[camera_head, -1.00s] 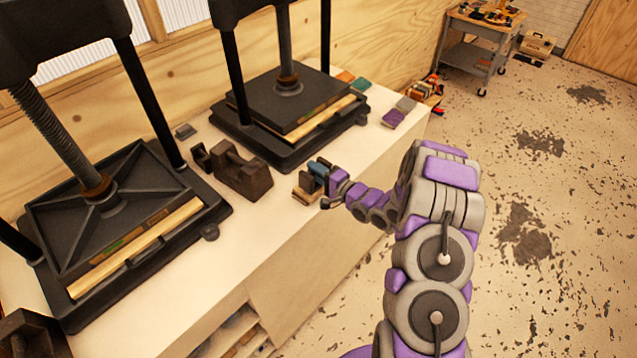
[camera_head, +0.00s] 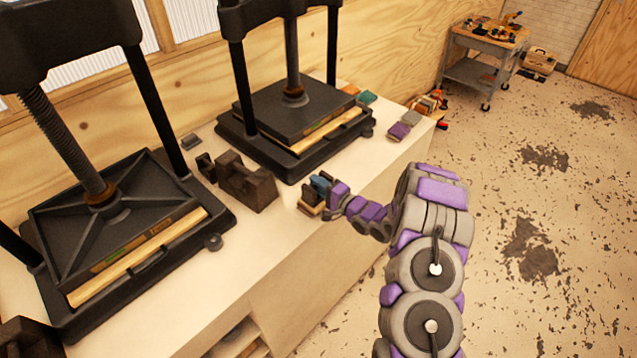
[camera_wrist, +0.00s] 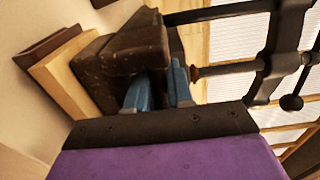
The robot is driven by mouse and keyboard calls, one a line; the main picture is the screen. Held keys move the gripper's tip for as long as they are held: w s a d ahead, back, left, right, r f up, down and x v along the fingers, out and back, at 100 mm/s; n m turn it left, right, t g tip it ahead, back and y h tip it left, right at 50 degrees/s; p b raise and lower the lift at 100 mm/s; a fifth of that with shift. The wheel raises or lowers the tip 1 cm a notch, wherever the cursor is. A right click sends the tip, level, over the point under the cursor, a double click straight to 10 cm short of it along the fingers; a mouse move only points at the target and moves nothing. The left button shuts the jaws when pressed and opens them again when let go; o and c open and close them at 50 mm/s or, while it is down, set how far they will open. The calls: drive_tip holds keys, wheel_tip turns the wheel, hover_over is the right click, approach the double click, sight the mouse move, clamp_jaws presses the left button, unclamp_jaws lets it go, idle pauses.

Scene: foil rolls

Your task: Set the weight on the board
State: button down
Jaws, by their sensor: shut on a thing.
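My gripper (camera_head: 320,186) has blue fingers and is shut on a dark, rusty weight near the bench's front edge. In the wrist view the fingers (camera_wrist: 158,92) close around the weight's handle part, and the weight (camera_wrist: 95,75) shows large. A pale wooden board (camera_wrist: 65,80) lies against the weight's base, with a brown flat thing (camera_wrist: 50,47) on its other side. The weight looks on or very close to the board; I cannot tell whether it bears on it.
Another dark weight (camera_head: 248,184) stands on the bench (camera_head: 205,300) just left of my gripper. Two black screw presses stand behind, one left (camera_head: 110,215) and one right (camera_head: 290,115). Small coloured blocks (camera_head: 400,130) lie at the bench's far end. The floor to the right is open.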

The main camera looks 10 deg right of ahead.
drive_tip(key=c, duration=1)
unclamp_jaws()
drive_tip(key=shift+f, duration=0.1)
